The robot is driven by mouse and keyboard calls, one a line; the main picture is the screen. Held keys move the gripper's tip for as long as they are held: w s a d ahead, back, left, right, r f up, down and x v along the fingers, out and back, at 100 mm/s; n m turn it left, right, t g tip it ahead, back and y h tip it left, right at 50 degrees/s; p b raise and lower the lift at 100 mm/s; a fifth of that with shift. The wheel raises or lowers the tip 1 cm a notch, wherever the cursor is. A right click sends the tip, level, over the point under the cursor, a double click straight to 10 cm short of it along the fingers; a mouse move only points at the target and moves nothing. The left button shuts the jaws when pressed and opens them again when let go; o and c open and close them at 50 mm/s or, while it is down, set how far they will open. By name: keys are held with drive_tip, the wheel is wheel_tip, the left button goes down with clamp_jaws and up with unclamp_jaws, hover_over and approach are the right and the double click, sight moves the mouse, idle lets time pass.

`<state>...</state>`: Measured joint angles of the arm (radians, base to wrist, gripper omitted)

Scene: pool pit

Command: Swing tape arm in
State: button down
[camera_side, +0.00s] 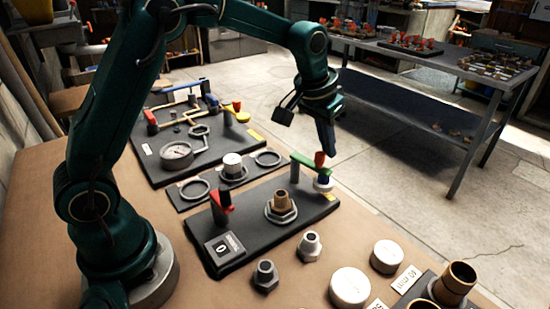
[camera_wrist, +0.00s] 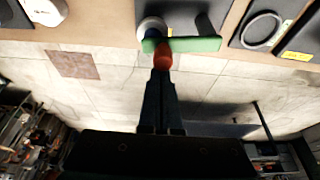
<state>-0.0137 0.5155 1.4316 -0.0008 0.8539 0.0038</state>
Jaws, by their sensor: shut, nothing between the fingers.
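The green tape arm (camera_side: 306,162) stands at the back right of a black board (camera_side: 250,232). One end is over a short dark post; a red knob (camera_side: 320,158) tops the other, above a white and blue roll (camera_side: 323,183). The arm points away from the brass fitting (camera_side: 282,201) in its hex nut. My gripper (camera_side: 328,150) is shut and empty, its tip close to the red knob. In the wrist view the fingertips (camera_wrist: 162,74) meet the outline of the knob (camera_wrist: 162,57) beside the green arm (camera_wrist: 190,45); I cannot tell whether they touch.
A red and black upright (camera_side: 222,199) and a counter box (camera_side: 225,246) stand on the same board. Loose fittings (camera_side: 310,246) and white caps (camera_side: 350,287) lie in front. A board with a gauge (camera_side: 176,154) is behind. The bench edge is just beyond the tape arm.

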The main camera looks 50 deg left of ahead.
drive_tip(key=shift+s+d+m+h, duration=0.15)
drive_tip(key=shift+s+m+h, duration=0.25)
drive_tip(key=shift+m, duration=0.4)
drive_tip(key=s+m, duration=0.2)
drive_tip(key=m, duration=0.1)
drive_tip(key=shift+s+d+m+g+h, duration=0.1)
drive_tip(key=shift+d+m+g+h, duration=0.05)
drive_tip(key=shift+m+g+h, duration=0.2)
drive_tip(key=s+m, duration=0.1)
drive_tip(key=m, duration=0.1)
drive_tip(key=s+m+h, duration=0.1)
drive_tip(key=m, duration=0.1)
drive_tip(key=shift+s+a+g, duration=0.3)
drive_tip(key=shift+s+g, duration=0.05)
drive_tip(key=shift+s+a, duration=0.1)
idle(0.4)
wheel_tip(320, 180, up, 9)
hover_over(325, 169)
drive_tip(key=s, duration=0.4)
drive_tip(key=shift+a+r, duration=0.3)
drive_tip(key=shift+a, duration=0.15)
